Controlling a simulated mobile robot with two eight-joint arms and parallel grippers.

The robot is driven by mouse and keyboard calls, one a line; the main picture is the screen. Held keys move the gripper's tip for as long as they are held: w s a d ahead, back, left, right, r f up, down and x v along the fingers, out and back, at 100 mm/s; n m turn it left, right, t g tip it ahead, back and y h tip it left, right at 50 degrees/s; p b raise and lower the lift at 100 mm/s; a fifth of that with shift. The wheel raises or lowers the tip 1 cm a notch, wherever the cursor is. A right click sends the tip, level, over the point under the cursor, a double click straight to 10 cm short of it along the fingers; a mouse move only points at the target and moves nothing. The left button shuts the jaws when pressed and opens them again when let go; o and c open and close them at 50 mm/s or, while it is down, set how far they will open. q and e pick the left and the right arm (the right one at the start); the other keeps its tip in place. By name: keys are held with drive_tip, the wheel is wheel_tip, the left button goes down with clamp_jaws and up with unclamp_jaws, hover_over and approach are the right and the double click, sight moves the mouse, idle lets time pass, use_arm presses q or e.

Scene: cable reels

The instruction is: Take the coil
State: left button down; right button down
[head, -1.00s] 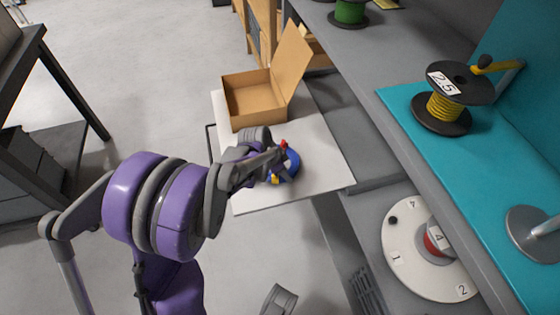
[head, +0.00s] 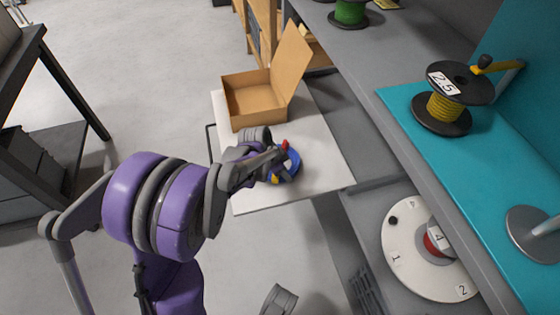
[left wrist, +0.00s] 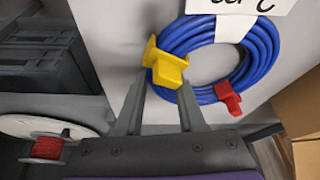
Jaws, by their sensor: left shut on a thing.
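The coil is a ring of blue cable (left wrist: 262,52) with a yellow plug (left wrist: 166,62), a red plug (left wrist: 228,97) and a white tag (left wrist: 240,5) whose writing is cut off at the top of the left wrist view. In the head view the coil (head: 294,159) is at the white tabletop, partly hidden by my left gripper (head: 279,164). In the left wrist view the left gripper's fingers (left wrist: 162,92) stand on either side of the yellow plug, shut on the coil there. I cannot tell whether the coil touches the tabletop.
An open cardboard box (head: 250,97) stands on the white tabletop (head: 325,165) behind the coil. To the right, a grey bench with a teal mat (head: 480,150) carries a yellow-wire reel (head: 445,107). A white numbered disc (head: 405,262) lies below it.

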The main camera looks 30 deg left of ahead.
idle(0.4)
use_arm(q)
wheel_tip(320, 180, up, 10)
drive_tip(key=p, duration=0.3)
idle(0.3)
